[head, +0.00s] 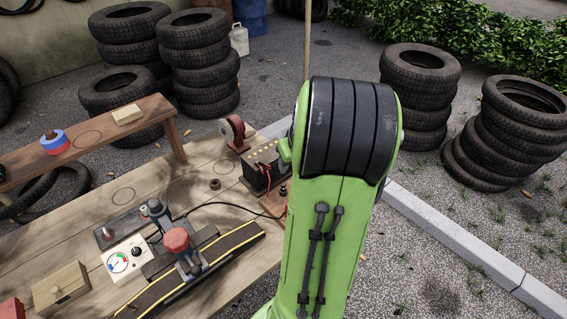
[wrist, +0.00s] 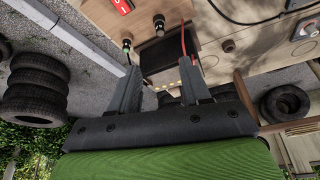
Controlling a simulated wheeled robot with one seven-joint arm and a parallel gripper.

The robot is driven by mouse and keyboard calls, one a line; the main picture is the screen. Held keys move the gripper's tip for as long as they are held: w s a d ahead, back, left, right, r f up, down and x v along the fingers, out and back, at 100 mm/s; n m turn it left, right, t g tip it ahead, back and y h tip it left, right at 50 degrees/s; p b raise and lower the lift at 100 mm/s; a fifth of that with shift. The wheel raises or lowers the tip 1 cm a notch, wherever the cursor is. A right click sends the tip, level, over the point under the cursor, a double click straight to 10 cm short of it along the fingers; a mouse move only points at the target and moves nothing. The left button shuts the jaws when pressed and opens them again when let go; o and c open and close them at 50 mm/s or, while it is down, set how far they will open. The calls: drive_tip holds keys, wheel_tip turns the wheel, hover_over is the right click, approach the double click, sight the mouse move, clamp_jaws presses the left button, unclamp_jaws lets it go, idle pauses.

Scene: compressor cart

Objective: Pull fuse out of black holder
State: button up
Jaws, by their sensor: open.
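A black box-like holder (head: 257,178) with a row of small yellowish dots along its top and red wires stands at the far right end of the wooden bench in the head view. In the wrist view, the dark box (wrist: 170,62) lies beyond and between my fingers. My gripper (wrist: 161,72) is open, with its two grey fingers apart and nothing seen between them but the box and pale dots behind. I cannot make out the fuse clearly in either view. My green arm hides part of this end of the bench and my gripper in the head view.
A red-brown wheel-like part (head: 233,131) stands behind the box. A dial panel (head: 125,260) and a red-topped device on a yellow-edged strip (head: 228,246) occupy the bench's front. A raised wooden shelf (head: 105,139) runs along the left. Tyre stacks (head: 199,62) stand behind.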

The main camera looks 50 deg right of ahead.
sight(283, 184)
drive_tip(key=b+x, duration=0.3)
drive_tip(key=x, duration=1.2)
drive_tip(key=shift+s+a+b, duration=0.15)
drive_tip(key=shift+b, duration=0.15)
clamp_jaws()
